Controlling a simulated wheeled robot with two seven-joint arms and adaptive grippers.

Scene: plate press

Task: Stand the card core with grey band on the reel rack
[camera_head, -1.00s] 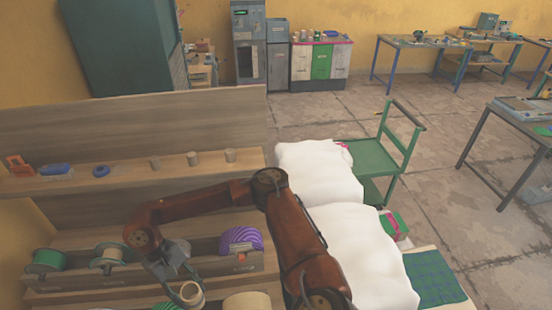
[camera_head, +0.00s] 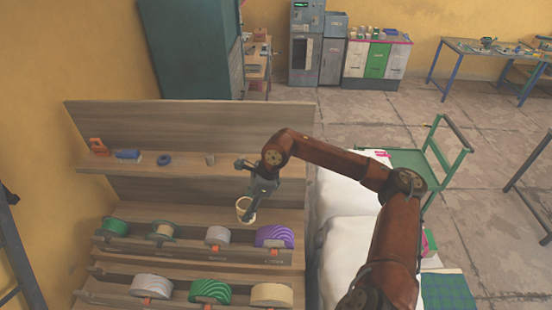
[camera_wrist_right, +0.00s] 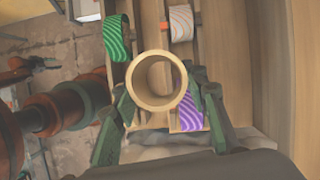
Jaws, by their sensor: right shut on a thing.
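My right gripper (camera_head: 254,206) is shut on a cream ring-shaped card core (camera_head: 242,204), held above the upper reel row. In the right wrist view the core (camera_wrist_right: 143,97) sits between the fingers with its open end towards the camera. I cannot make out a grey band on it. The wooden reel rack (camera_head: 105,284) holds reels in two stepped rows: green (camera_head: 115,226), pale (camera_head: 162,229), white-grey (camera_head: 217,235) and purple (camera_head: 274,236) above; grey-white (camera_head: 151,287), green striped (camera_head: 210,290) and cream (camera_head: 271,295) below. My left gripper is not in view.
A shelf behind the rack carries an orange item (camera_head: 98,146), a blue item (camera_head: 127,155), a blue ring (camera_head: 164,159) and a small grey-brown cylinder (camera_head: 210,159). White covered shapes (camera_head: 350,250) and a green cart (camera_head: 410,160) stand to the right.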

